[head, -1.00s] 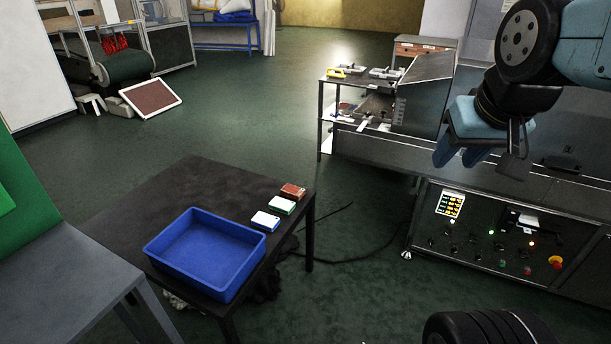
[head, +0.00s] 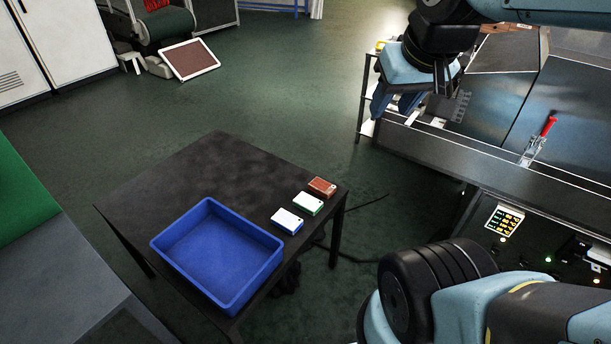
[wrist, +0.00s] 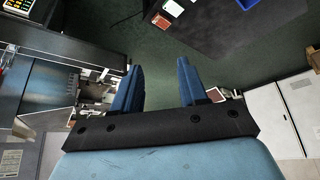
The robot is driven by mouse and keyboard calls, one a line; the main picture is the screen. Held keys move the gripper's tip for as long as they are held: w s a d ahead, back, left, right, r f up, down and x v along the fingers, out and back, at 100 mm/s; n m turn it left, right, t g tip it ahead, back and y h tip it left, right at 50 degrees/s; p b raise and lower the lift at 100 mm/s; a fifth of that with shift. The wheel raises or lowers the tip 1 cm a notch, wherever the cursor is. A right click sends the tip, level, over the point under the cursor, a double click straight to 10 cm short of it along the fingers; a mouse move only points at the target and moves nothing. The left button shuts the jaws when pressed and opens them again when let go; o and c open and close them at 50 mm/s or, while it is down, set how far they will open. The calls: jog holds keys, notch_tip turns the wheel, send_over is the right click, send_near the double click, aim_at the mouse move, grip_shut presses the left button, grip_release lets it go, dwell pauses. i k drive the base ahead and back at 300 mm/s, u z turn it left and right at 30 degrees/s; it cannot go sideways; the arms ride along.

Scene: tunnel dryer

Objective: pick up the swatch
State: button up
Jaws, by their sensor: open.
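Three small swatch-like blocks lie in a row on the black table's right edge: a brown-red one (head: 322,187), a white one with green edges (head: 307,203) and a white one with blue edges (head: 287,221). I cannot tell which is the task's swatch. My gripper (head: 397,103) is open and empty, up and to the right of the table, in front of the machine. In the wrist view the open fingers (wrist: 158,68) have floor between them. The brown-red block (wrist: 160,20) and the green-edged block (wrist: 174,7) show beyond them, near the top edge.
A blue tray (head: 271,240) sits on the black table (head: 190,165) beside the blocks; the table's rear part is bare. A long machine (head: 420,145) with a red-handled clamp (head: 547,127) stands at right. Open green floor (head: 270,85) lies between machine and table.

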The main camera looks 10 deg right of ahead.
aim_at(323, 188)
jog(key=z, duration=0.4)
jog(key=k, duration=1.45)
jog(key=z, duration=0.4)
jog(key=i, duration=1.7)
